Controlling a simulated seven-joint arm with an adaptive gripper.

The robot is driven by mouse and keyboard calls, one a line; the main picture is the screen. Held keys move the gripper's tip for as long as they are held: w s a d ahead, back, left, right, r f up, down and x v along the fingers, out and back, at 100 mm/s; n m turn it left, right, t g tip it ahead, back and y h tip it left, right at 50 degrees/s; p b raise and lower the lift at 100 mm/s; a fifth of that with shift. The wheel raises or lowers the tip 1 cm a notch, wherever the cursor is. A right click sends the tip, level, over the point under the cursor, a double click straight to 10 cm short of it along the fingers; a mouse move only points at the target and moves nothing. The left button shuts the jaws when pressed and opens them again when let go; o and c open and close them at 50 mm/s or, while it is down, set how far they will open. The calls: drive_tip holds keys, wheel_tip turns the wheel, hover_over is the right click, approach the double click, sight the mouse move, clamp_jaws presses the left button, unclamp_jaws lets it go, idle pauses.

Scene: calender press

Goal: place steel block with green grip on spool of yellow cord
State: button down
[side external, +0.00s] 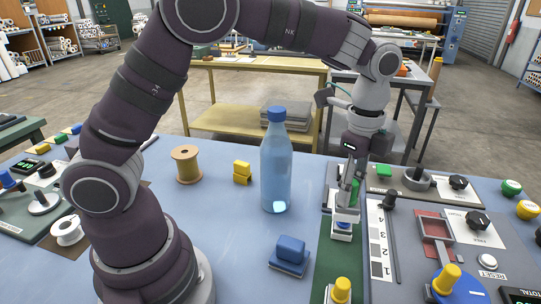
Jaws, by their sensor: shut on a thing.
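My gripper (349,196) points down at the right of the side external view. It is shut on the green grip of a steel block (355,190); the fingers partly hide the grip. Directly under the fingers is a pale block-like piece with a blue mark (343,228), on a green strip. I cannot tell whether it is part of the held block or a separate piece, or whether the held block touches it. The spool of yellow cord (187,165) stands upright on the blue table at left, well away from my gripper, with its top flange bare.
A tall blue bottle (276,165) stands between the spool and my gripper. Small yellow blocks (242,172) lie beside the spool. A blue-gripped block (290,254) and a yellow-knobbed piece (340,290) are in front. Control panels (465,235) fill the right.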

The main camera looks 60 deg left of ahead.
drive_tip(key=s+a+r+n, duration=0.4)
drive_tip(key=a+r, duration=0.2)
drive_tip(key=a, duration=0.1)
drive_tip(key=s+a+r+n, duration=0.3)
drive_tip(key=a+r, duration=0.3)
drive_tip(key=a, duration=0.2)
drive_tip(key=s+a+f+n, duration=0.4)
drive_tip(key=s+f+n, duration=0.1)
drive_tip(key=s, duration=0.3)
drive_tip(key=s+a+f+n, duration=0.4)
drive_tip(key=s+f+n, duration=0.1)
drive_tip(key=s, duration=0.2)
hover_over(185, 152)
wheel_tip(185, 152, down, 2)
drive_tip(key=shift+a+f, duration=0.1)
drive_tip(key=shift+f, duration=1.65)
